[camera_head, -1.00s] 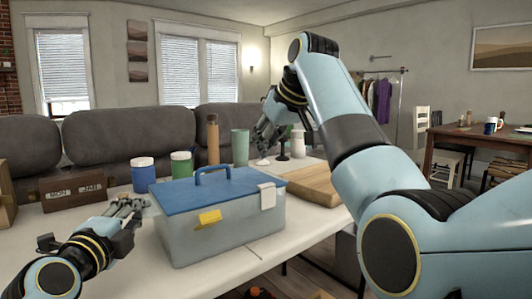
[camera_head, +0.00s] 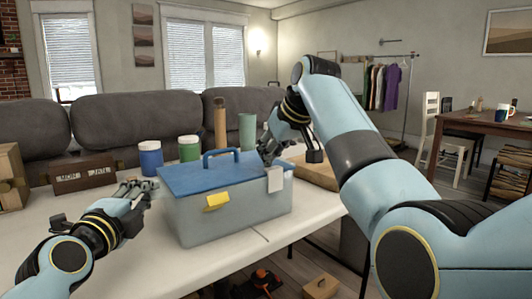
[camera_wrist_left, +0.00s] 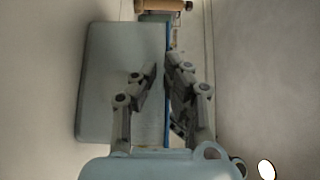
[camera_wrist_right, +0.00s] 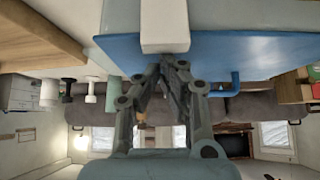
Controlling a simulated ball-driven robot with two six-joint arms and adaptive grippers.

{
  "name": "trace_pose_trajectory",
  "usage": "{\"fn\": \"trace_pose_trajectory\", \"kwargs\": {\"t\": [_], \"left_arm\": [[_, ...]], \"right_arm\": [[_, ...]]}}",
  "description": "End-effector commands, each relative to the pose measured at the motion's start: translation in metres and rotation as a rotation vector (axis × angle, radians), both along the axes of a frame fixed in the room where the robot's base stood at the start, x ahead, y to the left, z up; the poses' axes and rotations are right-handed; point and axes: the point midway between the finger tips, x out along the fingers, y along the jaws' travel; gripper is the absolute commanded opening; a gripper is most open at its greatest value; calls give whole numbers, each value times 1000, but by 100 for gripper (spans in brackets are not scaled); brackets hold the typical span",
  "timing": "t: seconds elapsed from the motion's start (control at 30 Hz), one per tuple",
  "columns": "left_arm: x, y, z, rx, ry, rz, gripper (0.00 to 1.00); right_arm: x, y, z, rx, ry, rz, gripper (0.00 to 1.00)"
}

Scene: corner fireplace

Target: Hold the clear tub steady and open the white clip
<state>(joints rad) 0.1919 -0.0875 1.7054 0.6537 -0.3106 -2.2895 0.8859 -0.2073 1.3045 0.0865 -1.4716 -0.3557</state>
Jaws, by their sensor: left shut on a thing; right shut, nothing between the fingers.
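The clear tub (camera_head: 230,220) stands on the white table with its blue lid (camera_head: 190,180) on. Its white clip (camera_head: 275,180) hangs over the right part of the front rim and looks closed; it also shows in the right wrist view (camera_wrist_right: 165,25). A yellow clip (camera_head: 217,201) is further left on the front. My left gripper (camera_head: 150,187) is shut on the tub's left end near the rim, seen closely in the left wrist view (camera_wrist_left: 160,75). My right gripper (camera_head: 268,157) is shut and empty over the lid, its tips close to the white clip (camera_wrist_right: 168,62); contact is unclear.
The table's front left is clear.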

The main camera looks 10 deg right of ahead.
Motion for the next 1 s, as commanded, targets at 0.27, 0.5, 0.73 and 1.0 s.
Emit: {"fn": "trace_pose_trajectory", "kwargs": {"t": [0.27,0.5,0.73,1.0], "left_arm": [[0,0,-3,1,5,-1,0],[0,0,-3,1,5,-1,0],[0,0,-3,1,6,-1,0],[0,0,-3,1,6,-1,0]], "right_arm": [[-1,0,0,0,1,0,0],[-2,-1,-1,13,-22,0,0],[-5,-3,0,31,-58,0,0],[-8,-4,0,52,-97,0,0]]}}
